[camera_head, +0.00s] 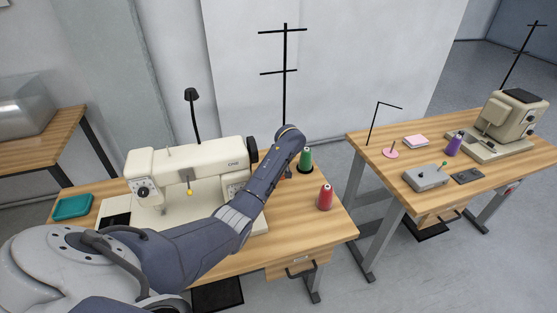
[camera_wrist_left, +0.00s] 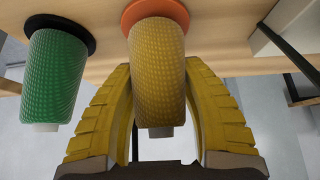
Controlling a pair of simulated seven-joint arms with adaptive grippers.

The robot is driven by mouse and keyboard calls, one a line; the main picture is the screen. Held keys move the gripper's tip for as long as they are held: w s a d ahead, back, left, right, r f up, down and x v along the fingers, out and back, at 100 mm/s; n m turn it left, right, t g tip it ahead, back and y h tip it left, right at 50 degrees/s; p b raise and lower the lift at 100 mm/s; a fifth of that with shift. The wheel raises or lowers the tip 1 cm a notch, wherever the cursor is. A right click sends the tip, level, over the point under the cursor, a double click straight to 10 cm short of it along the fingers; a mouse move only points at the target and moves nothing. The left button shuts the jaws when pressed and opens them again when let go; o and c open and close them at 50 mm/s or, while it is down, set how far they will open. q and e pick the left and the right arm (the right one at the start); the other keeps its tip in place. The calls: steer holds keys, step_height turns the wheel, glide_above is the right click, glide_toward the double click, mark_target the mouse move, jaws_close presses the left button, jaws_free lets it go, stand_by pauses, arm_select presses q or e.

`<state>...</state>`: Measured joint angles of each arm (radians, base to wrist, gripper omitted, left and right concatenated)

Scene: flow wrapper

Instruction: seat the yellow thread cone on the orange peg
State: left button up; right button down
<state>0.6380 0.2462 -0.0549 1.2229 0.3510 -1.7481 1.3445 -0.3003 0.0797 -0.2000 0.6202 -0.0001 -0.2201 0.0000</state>
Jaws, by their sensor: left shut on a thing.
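The yellow thread cone (camera_wrist_left: 158,90) is between the two yellow-padded fingers of my left gripper (camera_wrist_left: 156,68), which is shut on it. The orange disc (camera_wrist_left: 155,10) of the peg shows directly at the cone's wide end. The cone hides the peg's pin. The cone looks in line with the disc; I cannot tell whether it rests on it or is a little apart. In the head view my left arm covers the gripper and the yellow cone. My right gripper is in neither view.
A green cone (camera_head: 305,160) stands on a black disc beside my left gripper; it also shows in the wrist view (camera_wrist_left: 55,80). A red cone (camera_head: 325,197) stands nearer the table's right edge. A sewing machine (camera_head: 180,172) and black thread stand (camera_head: 285,90) are close by.

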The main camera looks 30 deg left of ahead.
arm_select(q)
steer(key=o, duration=1.3)
steer(key=shift+o, duration=0.2)
steer(key=shift+s+d+r, duration=0.1)
steer(key=shift+d+r, duration=0.2)
steer(key=shift+r, duration=0.1)
steer(key=v, duration=1.1)
steer(key=shift+a, duration=0.1)
